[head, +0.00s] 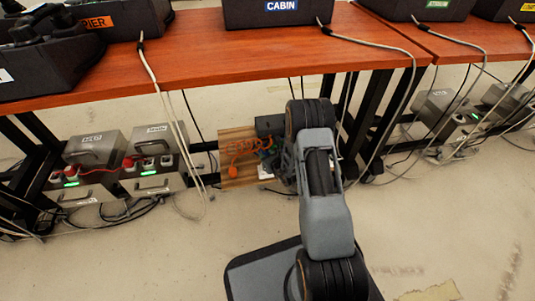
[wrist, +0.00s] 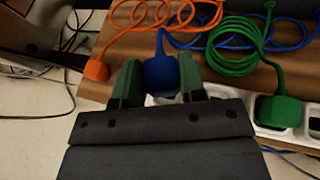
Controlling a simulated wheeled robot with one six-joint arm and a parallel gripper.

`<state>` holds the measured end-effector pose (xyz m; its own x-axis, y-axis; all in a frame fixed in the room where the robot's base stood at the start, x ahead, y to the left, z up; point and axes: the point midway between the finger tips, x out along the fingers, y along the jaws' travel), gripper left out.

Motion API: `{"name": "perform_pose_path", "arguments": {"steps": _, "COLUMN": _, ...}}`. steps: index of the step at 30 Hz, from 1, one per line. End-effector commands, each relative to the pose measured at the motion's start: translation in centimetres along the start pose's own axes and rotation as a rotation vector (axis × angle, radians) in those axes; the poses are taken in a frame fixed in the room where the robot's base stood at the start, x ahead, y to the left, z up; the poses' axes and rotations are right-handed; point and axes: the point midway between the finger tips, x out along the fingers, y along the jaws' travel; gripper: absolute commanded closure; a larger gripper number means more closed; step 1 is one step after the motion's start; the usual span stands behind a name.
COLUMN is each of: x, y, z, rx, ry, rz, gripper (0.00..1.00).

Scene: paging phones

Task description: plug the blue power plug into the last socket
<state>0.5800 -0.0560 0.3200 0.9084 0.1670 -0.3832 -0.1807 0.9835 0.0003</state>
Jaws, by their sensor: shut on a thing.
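The blue power plug (wrist: 161,76) sits between the two fingers of my gripper (wrist: 158,88) in the wrist view, and the gripper is shut on it. Its blue cord (wrist: 185,44) runs back across the wooden board. A white socket strip (wrist: 292,135) shows at the right, with a green plug (wrist: 278,111) on it. Part of the strip lies behind my gripper, so I cannot tell whether the blue plug touches a socket. An orange plug (wrist: 96,68) lies at the left, apart from my gripper. In the head view my arm hides most of the strip.
The wooden board (head: 237,135) stands under the red-brown table (head: 200,50). Coiled orange (wrist: 170,12) and green (wrist: 235,45) cords lie close to my gripper. Grey boxes (head: 95,147) with cables stand at the left. Table legs (head: 376,110) are near my arm.

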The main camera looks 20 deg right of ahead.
Motion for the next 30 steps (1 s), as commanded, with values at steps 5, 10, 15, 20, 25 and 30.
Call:
{"name": "perform_pose_path", "arguments": {"steps": 5, "x": 0.5, "y": 0.0, "z": -1.1, "rx": -0.006, "ry": 0.000, "rz": 0.015, "gripper": 0.86}}
{"name": "perform_pose_path", "arguments": {"steps": 10, "x": 0.8, "y": -0.1, "z": -2.0, "rx": -0.011, "ry": -0.001, "rz": 0.028, "gripper": 0.86}}
{"name": "perform_pose_path", "arguments": {"steps": 15, "x": 1.2, "y": -0.1, "z": -2.8, "rx": -0.016, "ry": 0.000, "rz": 0.040, "gripper": 0.86}}
{"name": "perform_pose_path", "arguments": {"steps": 20, "x": 1.4, "y": -0.1, "z": -3.3, "rx": -0.020, "ry": -0.001, "rz": 0.047, "gripper": 0.86}}
{"name": "perform_pose_path", "arguments": {"steps": 25, "x": 1.5, "y": -0.1, "z": -3.6, "rx": -0.022, "ry": -0.001, "rz": 0.052, "gripper": 0.86}}
{"name": "perform_pose_path", "arguments": {"steps": 30, "x": 1.6, "y": -0.1, "z": -3.8, "rx": -0.023, "ry": -0.001, "rz": 0.055, "gripper": 0.86}}
